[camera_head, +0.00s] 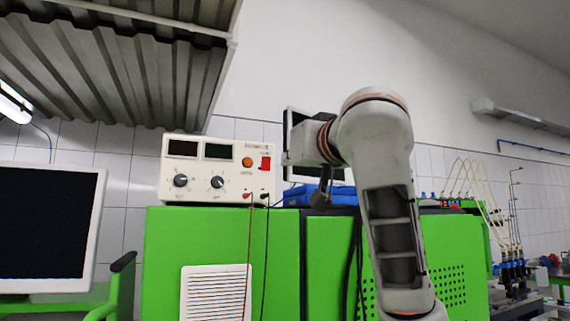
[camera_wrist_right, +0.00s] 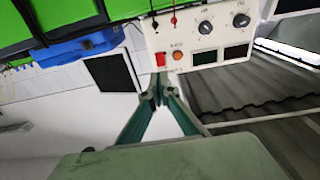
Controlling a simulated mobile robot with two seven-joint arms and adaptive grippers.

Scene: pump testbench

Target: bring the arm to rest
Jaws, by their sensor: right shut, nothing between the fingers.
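My right arm (camera_head: 385,170) rises from the bottom of the head view and bends at the top, its wrist end turned to the left in front of the green cabinet and a screen. My right gripper (camera_wrist_right: 159,88) shows clearly in the wrist view: its two green-lined fingers meet at the tips, with nothing between them. In the head view its fingers are hard to make out beside the wrist. It appears raised, apart from any object. My left gripper is in neither view.
A white power supply (camera_head: 215,168) with knobs and red and black leads stands on the green cabinet (camera_head: 210,235). A blue case (camera_head: 335,195) lies behind my arm. A monitor (camera_head: 45,225) is at left, a corrugated canopy (camera_head: 110,75) above. Tubing (camera_head: 475,180) is at right.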

